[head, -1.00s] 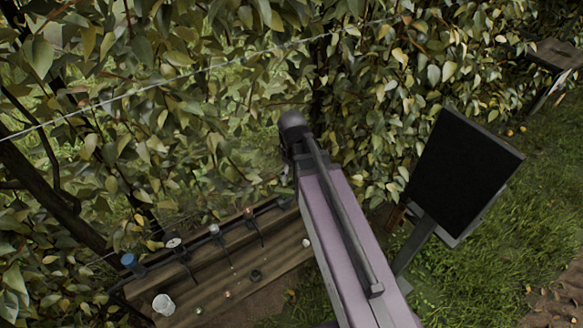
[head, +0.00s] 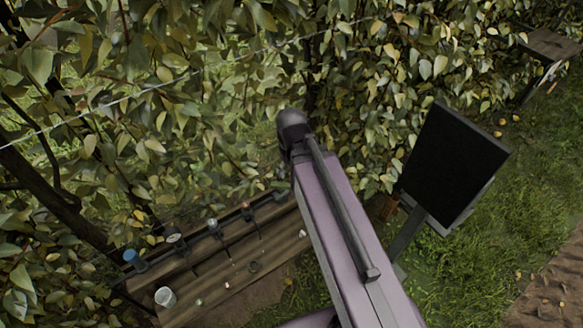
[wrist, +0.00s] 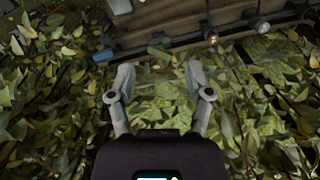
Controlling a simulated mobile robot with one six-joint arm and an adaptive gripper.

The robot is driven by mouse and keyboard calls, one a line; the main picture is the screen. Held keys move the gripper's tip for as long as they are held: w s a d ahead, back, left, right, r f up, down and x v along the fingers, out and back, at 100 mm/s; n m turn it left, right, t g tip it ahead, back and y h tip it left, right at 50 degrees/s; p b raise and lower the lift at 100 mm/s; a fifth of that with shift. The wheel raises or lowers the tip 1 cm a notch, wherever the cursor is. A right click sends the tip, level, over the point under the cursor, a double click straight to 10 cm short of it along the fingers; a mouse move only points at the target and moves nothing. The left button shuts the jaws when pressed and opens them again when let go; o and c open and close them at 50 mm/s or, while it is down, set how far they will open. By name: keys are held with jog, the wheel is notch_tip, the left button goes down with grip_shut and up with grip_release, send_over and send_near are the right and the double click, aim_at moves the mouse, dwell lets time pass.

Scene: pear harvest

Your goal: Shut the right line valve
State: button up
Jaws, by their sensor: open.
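A row of small upright fittings stands along the back rail of a wooden bench at lower left in the head view. They include a blue-topped one (head: 135,260), a pale-topped one (head: 176,241) and a grey one (head: 214,227). I cannot tell which, if any, is the right line valve. In the wrist view my gripper (wrist: 155,78) is open and empty, over leaves. A dark rail with a blue end (wrist: 104,53) and small round fittings (wrist: 263,27) crosses above the fingertips, apart from them. The head view hides my gripper.
The wooden bench (head: 225,278) carries a white cup (head: 165,297) and small loose items. A dark panel on a post (head: 453,163) stands right of my arm. Dense foliage and a wire (head: 150,88) lie behind the bench. Grass is open at right.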

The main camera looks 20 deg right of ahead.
dwell(0.3)
jog(key=n+b, duration=1.3)
send_over(280, 184)
notch_tip(280, 184, down, 13)
jog(key=shift+f, duration=0.1)
notch_tip(280, 184, down, 13)
jog(key=b, duration=1.3)
jog(key=shift+f+b, duration=0.2)
jog(key=shift+b, duration=0.1)
grip_shut()
